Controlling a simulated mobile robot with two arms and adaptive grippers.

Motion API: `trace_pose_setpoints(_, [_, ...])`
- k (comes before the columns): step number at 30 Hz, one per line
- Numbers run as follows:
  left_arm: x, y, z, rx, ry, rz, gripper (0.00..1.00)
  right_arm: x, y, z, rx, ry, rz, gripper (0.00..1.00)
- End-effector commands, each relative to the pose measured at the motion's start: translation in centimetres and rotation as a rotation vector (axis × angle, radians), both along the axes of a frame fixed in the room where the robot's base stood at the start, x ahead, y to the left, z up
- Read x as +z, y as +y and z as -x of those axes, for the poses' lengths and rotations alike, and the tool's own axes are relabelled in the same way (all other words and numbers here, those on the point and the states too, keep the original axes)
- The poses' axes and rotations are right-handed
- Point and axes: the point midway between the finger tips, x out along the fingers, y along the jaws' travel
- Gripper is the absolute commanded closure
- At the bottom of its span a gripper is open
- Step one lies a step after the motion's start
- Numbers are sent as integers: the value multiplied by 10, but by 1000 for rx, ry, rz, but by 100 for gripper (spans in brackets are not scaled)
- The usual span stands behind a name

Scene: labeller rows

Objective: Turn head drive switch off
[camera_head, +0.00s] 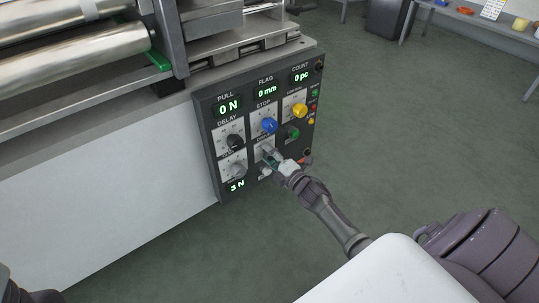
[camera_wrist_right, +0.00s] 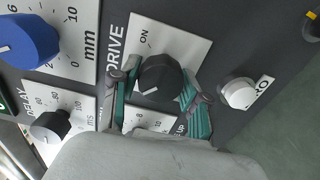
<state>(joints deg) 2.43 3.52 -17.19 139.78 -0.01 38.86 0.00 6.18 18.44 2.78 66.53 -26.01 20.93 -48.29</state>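The head drive switch is a black round knob (camera_wrist_right: 160,76) on a pale plate marked DRIVE, with ON printed above it in the right wrist view. A small light mark shows low on its left side. My right gripper (camera_wrist_right: 157,84) has its two green-padded fingers on either side of this knob. A sliver of gap seems to show at the left finger; whether both pads touch is unclear. In the head view my right gripper (camera_head: 269,158) is at the panel's lower middle and covers most of the switch.
Open floor (camera_head: 400,130) lies right of the machine.

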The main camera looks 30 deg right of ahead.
Motion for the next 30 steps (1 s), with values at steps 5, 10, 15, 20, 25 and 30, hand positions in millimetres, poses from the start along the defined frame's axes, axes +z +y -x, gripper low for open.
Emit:
trace_pose_setpoints(5, [-2,0,-2,0,7,-1,60,0,0,0,0,0,-1,33])
trace_pose_setpoints(10, [-3,0,-3,1,12,-2,60,0,0,0,0,0,-2,33])
trace_pose_setpoints(15, [-3,0,-3,1,13,-2,60,-1,-1,9,0,1,-2,33])
trace_pose_setpoints(20, [-2,0,-2,1,10,-2,60,-1,-3,37,1,3,-1,33])
trace_pose_setpoints(25, [-2,0,-2,1,8,-2,60,-2,-6,74,0,3,-1,33])
trace_pose_setpoints(30, [-2,0,-2,1,8,-2,60,-1,-8,103,-1,3,-2,33])
